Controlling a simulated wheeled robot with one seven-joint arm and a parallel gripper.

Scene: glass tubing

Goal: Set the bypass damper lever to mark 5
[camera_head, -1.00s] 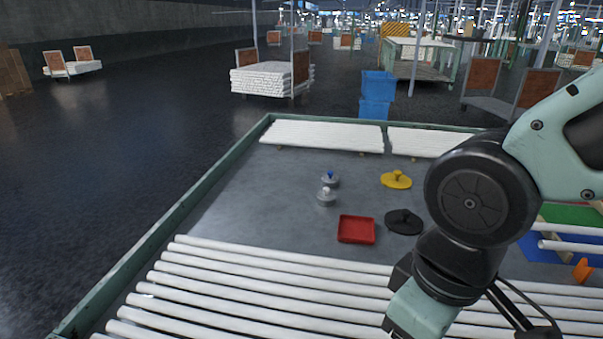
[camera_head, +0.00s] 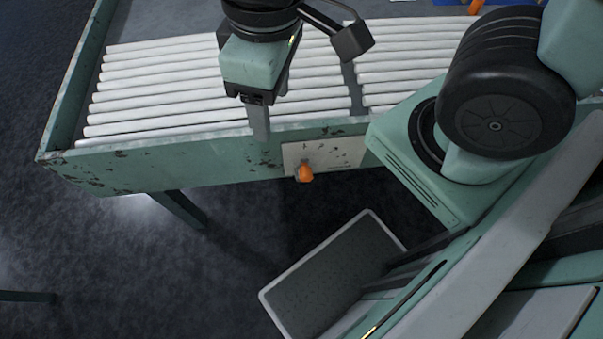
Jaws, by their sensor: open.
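An orange lever (camera_head: 305,172) sticks out from a pale marked plate (camera_head: 328,153) on the green front side of the table. The marks on the plate are too small to read, so I cannot tell which one the lever points at. My gripper (camera_head: 260,122) hangs at the table's front edge, above and to the left of the lever, apart from it. It is open and empty. Only one finger shows clearly.
White glass tubes (camera_head: 170,95) lie in rows on the table behind my gripper. The worn green table side (camera_head: 190,165) runs along the front. Dark floor (camera_head: 130,270) is open below and to the left.

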